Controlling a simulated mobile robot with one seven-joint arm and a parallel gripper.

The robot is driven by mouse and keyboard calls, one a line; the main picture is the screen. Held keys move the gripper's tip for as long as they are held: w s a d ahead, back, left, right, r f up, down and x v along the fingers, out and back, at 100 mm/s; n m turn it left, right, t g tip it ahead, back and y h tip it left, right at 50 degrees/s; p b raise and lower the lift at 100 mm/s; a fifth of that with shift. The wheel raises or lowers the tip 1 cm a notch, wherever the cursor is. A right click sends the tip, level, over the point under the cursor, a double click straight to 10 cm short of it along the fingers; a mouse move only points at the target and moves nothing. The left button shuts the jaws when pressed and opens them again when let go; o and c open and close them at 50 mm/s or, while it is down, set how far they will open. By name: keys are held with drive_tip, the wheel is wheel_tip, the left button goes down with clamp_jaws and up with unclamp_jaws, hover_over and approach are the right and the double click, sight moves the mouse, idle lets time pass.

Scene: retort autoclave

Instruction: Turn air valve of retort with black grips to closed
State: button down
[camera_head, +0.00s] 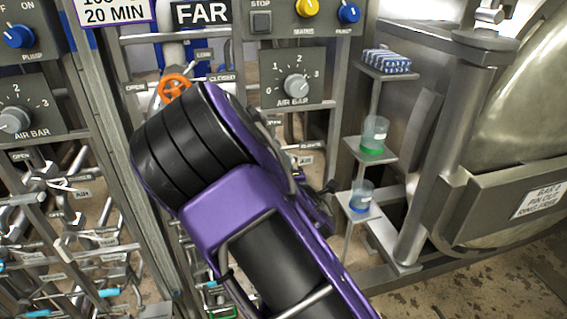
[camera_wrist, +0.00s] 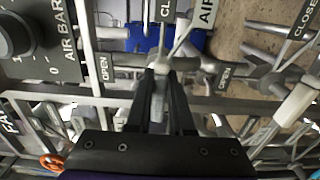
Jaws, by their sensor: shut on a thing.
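In the wrist view, the two dark fingers of my gripper (camera_wrist: 164,78) are closed around the end of a pale metal valve lever (camera_wrist: 158,58). An AIR tag (camera_wrist: 207,12) stands just beyond it, to the upper right. An OPEN tag (camera_wrist: 104,69) is left of the fingertips, another OPEN tag (camera_wrist: 225,75) is to the right, and a partly cut-off CL tag (camera_wrist: 167,8) is above. The held part lies partly hidden between the fingers, and I cannot make out black grips on it. In the head view my purple and black arm hides the gripper and this valve.
An AIR BAR dial panel (camera_head: 292,78) is above the arm, with an orange handwheel (camera_head: 174,87) to its left. Other pipes and valve levers (camera_head: 45,177) crowd the left. Shelves with a green-bottomed beaker (camera_head: 374,134) and a blue-bottomed beaker (camera_head: 361,197) stand close on the right.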

drive_tip(key=shift+r, duration=0.1)
idle(0.3)
drive_tip(key=c, duration=0.8)
unclamp_jaws()
